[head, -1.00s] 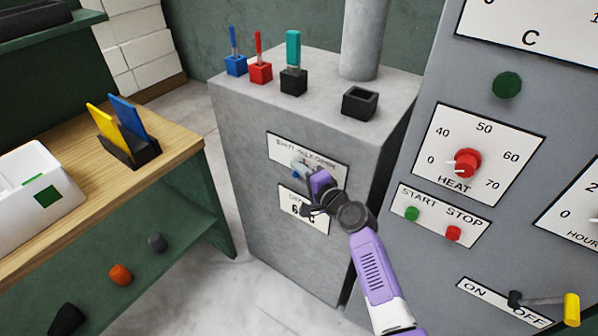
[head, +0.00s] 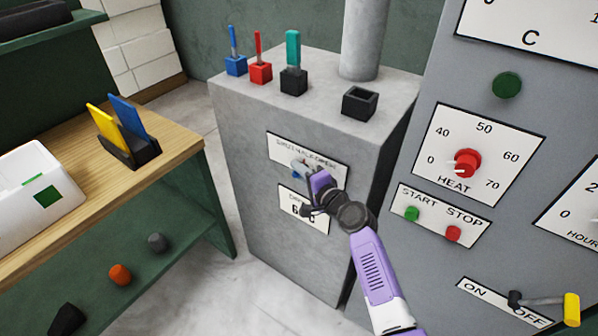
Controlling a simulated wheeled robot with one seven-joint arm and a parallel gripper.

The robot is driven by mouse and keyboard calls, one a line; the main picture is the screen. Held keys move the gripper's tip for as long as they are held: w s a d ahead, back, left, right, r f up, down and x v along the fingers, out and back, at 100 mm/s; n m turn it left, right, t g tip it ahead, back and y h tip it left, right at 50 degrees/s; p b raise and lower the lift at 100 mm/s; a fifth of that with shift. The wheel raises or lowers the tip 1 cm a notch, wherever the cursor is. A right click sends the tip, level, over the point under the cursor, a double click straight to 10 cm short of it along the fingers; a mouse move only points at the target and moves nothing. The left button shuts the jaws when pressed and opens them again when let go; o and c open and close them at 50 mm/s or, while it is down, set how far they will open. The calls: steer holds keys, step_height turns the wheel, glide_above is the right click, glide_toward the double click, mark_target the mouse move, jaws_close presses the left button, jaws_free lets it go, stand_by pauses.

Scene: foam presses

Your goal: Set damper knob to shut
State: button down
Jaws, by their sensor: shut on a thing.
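The damper knob (head: 297,173) is a small blue knob on the front of the grey cabinet (head: 262,215). It sits at the lower part of a white label plate (head: 325,163) lettered shut, half, open. My gripper (head: 303,171) reaches in from the lower right and is shut on the knob. The fingers and purple wrist cover part of the knob and plate, so I cannot read its pointer. A second white plate (head: 290,201) below is partly hidden by my gripper.
A control panel with a red heat knob (head: 467,163), start button (head: 411,213) and stop button (head: 453,233) stands close on the right. Blue, red and black holders (head: 293,82) and an empty black box (head: 359,103) are on the cabinet top. A wooden bench (head: 185,145) is left.

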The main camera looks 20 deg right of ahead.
mark_target(294, 175)
steer(key=w+a+b, duration=0.1)
steer(key=w, duration=0.1)
steer(key=w+a+b, duration=0.1)
steer(key=w+a, duration=0.1)
steer(key=shift+w+a+f, duration=0.15)
steer(key=shift+w+a, duration=0.05)
steer(key=shift+w, duration=0.05)
steer(key=shift+w+a, duration=0.2)
steer(key=shift+w, duration=0.1)
steer(key=shift+r, duration=0.2)
steer(key=c, duration=1.3)
jaws_free()
steer(key=shift+o, duration=0.2)
steer(key=shift+p+v, duration=0.6)
steer(key=shift+v, duration=3.25)
